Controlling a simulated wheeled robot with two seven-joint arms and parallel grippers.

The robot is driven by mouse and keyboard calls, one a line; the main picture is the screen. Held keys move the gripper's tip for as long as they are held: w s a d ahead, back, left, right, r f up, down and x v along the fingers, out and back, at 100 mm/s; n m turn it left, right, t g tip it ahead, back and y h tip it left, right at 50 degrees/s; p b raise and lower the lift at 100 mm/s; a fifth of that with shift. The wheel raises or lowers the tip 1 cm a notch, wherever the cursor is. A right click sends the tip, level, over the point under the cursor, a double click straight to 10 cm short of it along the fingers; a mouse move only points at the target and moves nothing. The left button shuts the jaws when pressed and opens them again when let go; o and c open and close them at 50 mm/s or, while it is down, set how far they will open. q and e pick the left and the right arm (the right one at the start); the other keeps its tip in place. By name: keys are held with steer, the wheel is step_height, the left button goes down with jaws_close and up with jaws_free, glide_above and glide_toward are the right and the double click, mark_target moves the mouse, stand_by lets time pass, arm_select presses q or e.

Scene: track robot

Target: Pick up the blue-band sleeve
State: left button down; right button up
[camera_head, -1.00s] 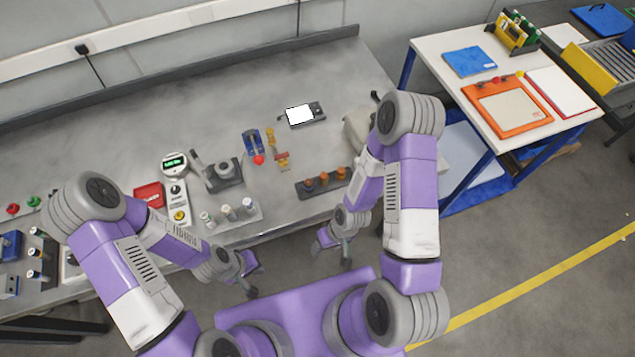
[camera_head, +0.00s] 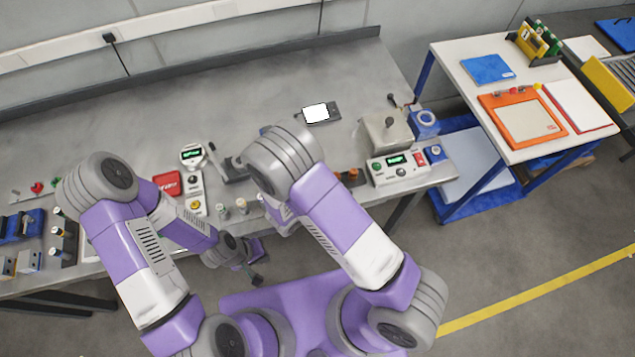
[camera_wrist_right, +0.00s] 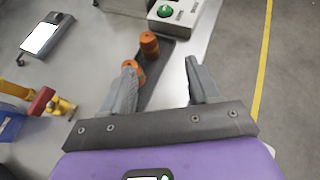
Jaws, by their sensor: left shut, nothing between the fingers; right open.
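Several small pale cylinders with coloured bands (camera_head: 242,206) stand in a row at the table's front edge, partly behind my right arm; I cannot tell which has a blue band. My left gripper (camera_head: 257,280) is shut and empty, in front of the table edge and below that row. My right gripper is hidden behind its arm in the head view. In the right wrist view my right gripper (camera_wrist_right: 162,88) is open with nothing between its fingertips. Its left finger overlaps an orange-brown cylinder (camera_wrist_right: 133,72) on a dark rail; contact cannot be told.
Another orange-brown cylinder (camera_wrist_right: 150,43) stands farther along the rail. A control box (camera_head: 397,169) is at the table's right end, and a white-screened device (camera_head: 316,113) lies farther back. A red box (camera_head: 167,183) is left of the banded row. The table's back left is clear.

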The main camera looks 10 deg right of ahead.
steer(key=a+n+t, duration=0.1)
steer(key=a, duration=0.1)
steer(key=a+n+t+y, duration=0.1)
steer(key=a, duration=0.2)
steer(key=s+a+n+t+y, duration=0.1)
steer(key=a+t, duration=0.1)
steer(key=a, duration=0.1)
steer(key=shift+r, duration=0.1)
steer(key=shift+w, duration=0.25)
steer(key=x, duration=0.7)
steer(key=shift+a+f, duration=0.1)
steer(key=shift+f, duration=0.2)
steer(key=shift+s, duration=0.1)
steer(key=c, duration=1.1)
jaws_close()
steer(key=shift+r, duration=0.15)
